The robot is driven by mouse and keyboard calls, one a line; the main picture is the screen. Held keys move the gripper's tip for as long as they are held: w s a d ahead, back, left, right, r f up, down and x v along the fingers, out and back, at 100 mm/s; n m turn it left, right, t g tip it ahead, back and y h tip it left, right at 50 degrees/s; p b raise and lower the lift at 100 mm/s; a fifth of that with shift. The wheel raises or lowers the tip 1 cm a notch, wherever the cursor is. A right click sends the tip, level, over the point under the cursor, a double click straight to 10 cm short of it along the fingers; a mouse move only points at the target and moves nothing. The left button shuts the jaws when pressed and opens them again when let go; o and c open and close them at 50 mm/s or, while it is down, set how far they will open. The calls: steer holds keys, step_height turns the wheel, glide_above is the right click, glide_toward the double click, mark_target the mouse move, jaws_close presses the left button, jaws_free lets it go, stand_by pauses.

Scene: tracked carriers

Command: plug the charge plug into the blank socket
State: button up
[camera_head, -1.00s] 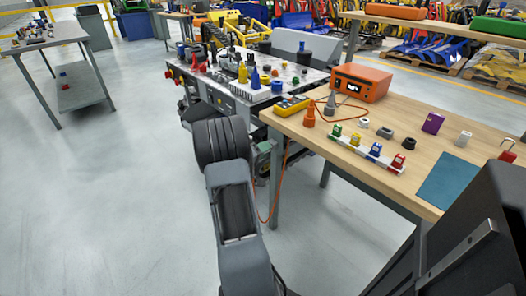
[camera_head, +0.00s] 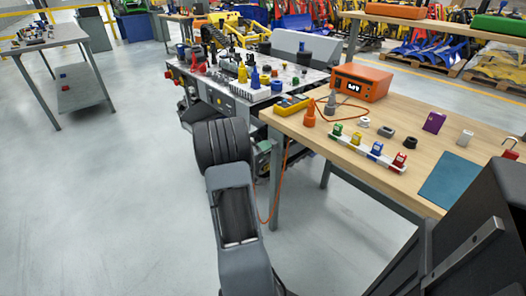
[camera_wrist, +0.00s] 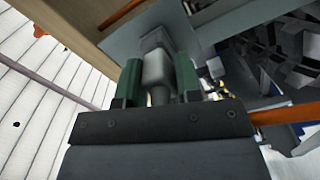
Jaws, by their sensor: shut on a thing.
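In the wrist view my gripper (camera_wrist: 159,82) is shut on the charge plug (camera_wrist: 157,67), a pale grey, rounded body between two green fingers. The plug's far end is close to a flat grey plate (camera_wrist: 115,40); I cannot tell whether they touch. An orange cable (camera_wrist: 285,116) shows at the right of the gripper. In the head view my arm hides the plug and most of the gripper, beside the tracked carrier (camera_head: 228,97). The orange cable (camera_head: 277,195) hangs in a loop from the bench. I cannot make out the blank socket.
The wooden bench (camera_head: 465,141) right of my arm holds an orange charger box (camera_head: 362,81), a strip of coloured pieces (camera_head: 366,153), a teal mat (camera_head: 450,180) and small parts. A grey table (camera_head: 60,38) stands at left. The floor between is clear.

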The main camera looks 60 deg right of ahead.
steer(key=shift+d, duration=0.1)
steer(key=o, duration=1)
steer(key=p+v, duration=0.1)
steer(key=v, duration=1.2)
steer(key=shift+a, duration=0.4)
steer(key=shift+p, duration=0.3)
